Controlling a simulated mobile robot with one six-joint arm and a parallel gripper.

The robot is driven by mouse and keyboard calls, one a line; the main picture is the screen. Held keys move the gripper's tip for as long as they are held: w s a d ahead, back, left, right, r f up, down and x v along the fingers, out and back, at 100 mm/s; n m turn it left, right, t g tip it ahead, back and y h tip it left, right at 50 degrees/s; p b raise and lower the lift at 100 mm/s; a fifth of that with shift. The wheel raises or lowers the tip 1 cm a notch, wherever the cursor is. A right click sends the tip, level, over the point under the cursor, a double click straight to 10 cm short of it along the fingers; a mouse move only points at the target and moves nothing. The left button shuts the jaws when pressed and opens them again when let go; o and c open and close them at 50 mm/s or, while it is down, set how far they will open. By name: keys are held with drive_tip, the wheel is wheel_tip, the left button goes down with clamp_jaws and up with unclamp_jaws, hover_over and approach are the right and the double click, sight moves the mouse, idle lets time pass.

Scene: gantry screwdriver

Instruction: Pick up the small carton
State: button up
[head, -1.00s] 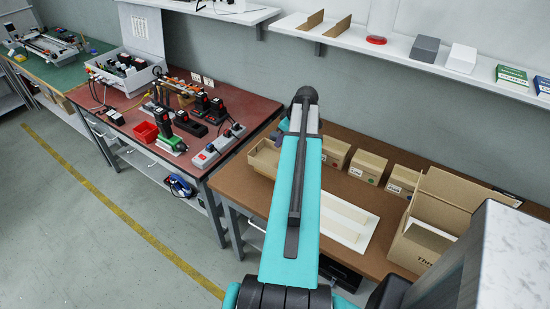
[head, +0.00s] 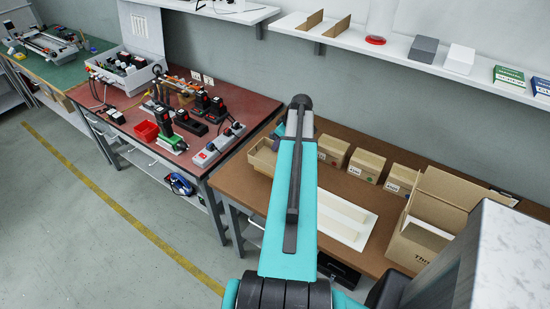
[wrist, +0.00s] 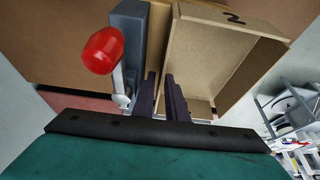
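Several small tan cartons stand in a row on the brown bench in the head view: one (head: 333,151) beside my arm, one (head: 366,165) in the middle, one (head: 400,181) nearest the large open carton. I cannot tell which one the task means. My arm hides my gripper in the head view. In the wrist view my gripper (wrist: 161,76) shows two dark fingers apart with a narrow gap and nothing seen held. An open tan box (wrist: 215,60) is just right of the fingers. A grey block (wrist: 128,35) and a red knob (wrist: 103,50) are to their left.
A large open carton (head: 412,246) stands at the bench's right. A white board (head: 352,229) with pale strips lies in front. The red-topped bench (head: 130,115) carries tools. A wall shelf (head: 400,46) runs above.

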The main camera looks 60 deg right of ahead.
drive_tip(key=shift+c, duration=0.3)
clamp_jaws()
drive_tip(key=shift+r, duration=0.1)
drive_tip(key=shift+r+b, duration=0.95)
drive_tip(key=shift+r, duration=0.65)
drive_tip(key=s+a+b, duration=0.1)
drive_tip(key=s+a, duration=0.1)
drive_tip(key=a, duration=0.1)
drive_tip(key=s+a+b, duration=0.1)
drive_tip(key=s+a, duration=0.1)
drive_tip(key=a, duration=0.1)
drive_tip(key=s+a+r+b, duration=0.1)
drive_tip(key=s+a, duration=0.1)
drive_tip(key=a, duration=0.1)
drive_tip(key=shift+a, duration=0.25)
drive_tip(key=s+a+b, duration=0.1)
drive_tip(key=b, duration=0.1)
drive_tip(key=shift+s+a+b, duration=0.1)
drive_tip(key=shift+a+b, duration=0.2)
drive_tip(key=shift+a, duration=0.05)
drive_tip(key=shift+b, duration=0.65)
drive_tip(key=b, duration=0.4)
